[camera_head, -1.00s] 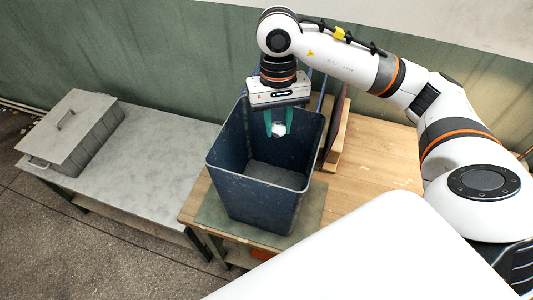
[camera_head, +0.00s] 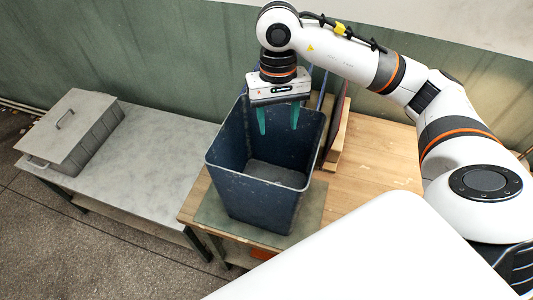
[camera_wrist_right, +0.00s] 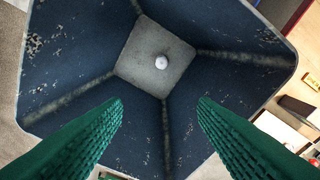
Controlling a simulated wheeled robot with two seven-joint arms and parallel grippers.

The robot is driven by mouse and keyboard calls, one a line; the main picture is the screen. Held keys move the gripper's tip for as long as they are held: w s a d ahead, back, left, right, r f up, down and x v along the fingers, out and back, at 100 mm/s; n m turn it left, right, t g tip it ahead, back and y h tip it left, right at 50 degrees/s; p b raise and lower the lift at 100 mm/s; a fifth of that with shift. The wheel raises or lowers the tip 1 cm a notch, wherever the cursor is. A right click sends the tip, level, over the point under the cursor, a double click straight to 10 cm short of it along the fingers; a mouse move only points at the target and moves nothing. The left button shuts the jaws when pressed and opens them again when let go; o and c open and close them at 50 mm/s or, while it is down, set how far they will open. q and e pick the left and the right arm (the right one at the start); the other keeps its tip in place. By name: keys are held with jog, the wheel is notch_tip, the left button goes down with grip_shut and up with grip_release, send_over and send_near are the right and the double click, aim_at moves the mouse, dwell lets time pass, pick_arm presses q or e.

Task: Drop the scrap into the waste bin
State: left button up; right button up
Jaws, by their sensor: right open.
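The dark blue waste bin (camera_head: 262,205) stands upright on the wooden table in the head view. My right gripper (camera_head: 278,126) is over the bin's mouth with its green fingers pointing down, open and empty. In the right wrist view the open fingers (camera_wrist_right: 160,112) frame the bin's inside walls (camera_wrist_right: 70,60). The small white scrap (camera_wrist_right: 161,62) shows inside the bin, over its grey bottom; it appears to lie there. In the head view the scrap is hidden by the bin wall. My left gripper is not in view.
The wooden table (camera_head: 375,160) has clear room to the right of the bin. Boards (camera_head: 338,140) stand close behind the bin's right side. A grey lidded box (camera_head: 72,132) sits on the grey table (camera_head: 150,165) at left. A green wall is behind.

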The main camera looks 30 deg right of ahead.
notch_tip(320, 180, up, 11)
jog(key=w, duration=0.1)
jog(key=shift+w+d+f+p, duration=0.15)
jog(key=shift+d+f+p, duration=0.05)
jog(key=shift+d+p, duration=0.1)
jog(key=shift+r, duration=0.1)
